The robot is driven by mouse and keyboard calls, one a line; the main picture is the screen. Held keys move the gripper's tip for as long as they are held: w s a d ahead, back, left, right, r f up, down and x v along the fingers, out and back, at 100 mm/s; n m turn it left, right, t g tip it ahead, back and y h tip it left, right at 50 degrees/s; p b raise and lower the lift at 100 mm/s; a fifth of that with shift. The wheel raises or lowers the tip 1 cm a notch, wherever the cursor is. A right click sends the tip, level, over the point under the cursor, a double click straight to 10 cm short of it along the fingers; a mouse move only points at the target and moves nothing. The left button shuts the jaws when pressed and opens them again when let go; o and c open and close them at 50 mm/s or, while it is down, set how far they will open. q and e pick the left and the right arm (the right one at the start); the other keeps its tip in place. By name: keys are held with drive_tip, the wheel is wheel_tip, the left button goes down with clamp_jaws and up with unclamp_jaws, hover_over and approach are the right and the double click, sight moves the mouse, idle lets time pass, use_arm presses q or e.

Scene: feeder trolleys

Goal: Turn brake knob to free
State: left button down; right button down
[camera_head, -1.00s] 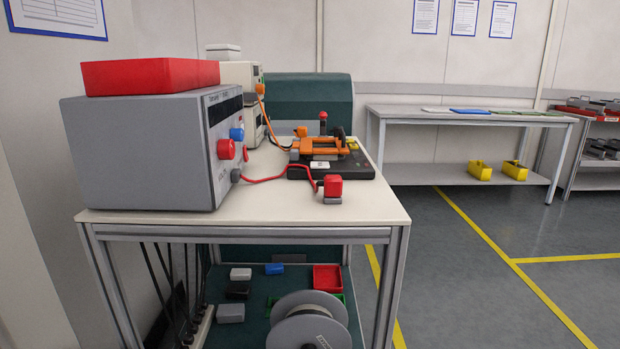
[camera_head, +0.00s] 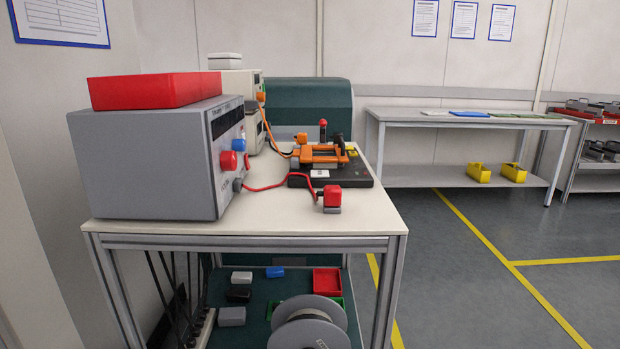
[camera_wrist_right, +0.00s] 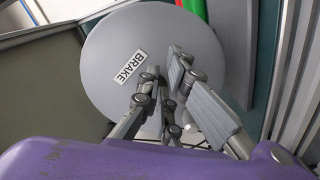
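In the right wrist view a large round grey disc (camera_wrist_right: 105,50) fills the middle. It carries a white label reading BRAKE (camera_wrist_right: 130,66). My right gripper (camera_wrist_right: 170,90) is in front of the disc, with its jointed grey fingers spread apart and nothing seen between them. The fingers cover the disc's centre and lower part, and I cannot make out a knob there. In the head view a grey reel (camera_head: 337,308) on the trolley's lower shelf looks like the same disc; its lower part is cut off. My left gripper is in neither view.
The trolley top (camera_head: 290,222) holds a grey instrument box (camera_head: 140,160) with a red tray (camera_head: 150,91), and a black device (camera_head: 358,176) with orange parts. A red bin (camera_head: 327,281) and small boxes lie on the lower shelf. The floor (camera_head: 450,270) to the right is clear.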

drive_tip(key=shift+w+d+r, duration=0.5)
drive_tip(key=shift+d+r, duration=0.15)
drive_tip(key=shift+r, duration=0.15)
drive_tip(key=s+f+p, duration=0.1)
drive_tip(key=s+p, duration=0.2)
drive_tip(key=s, duration=0.3)
drive_tip(key=shift+s+a, duration=0.15)
drive_tip(key=shift+a, duration=0.05)
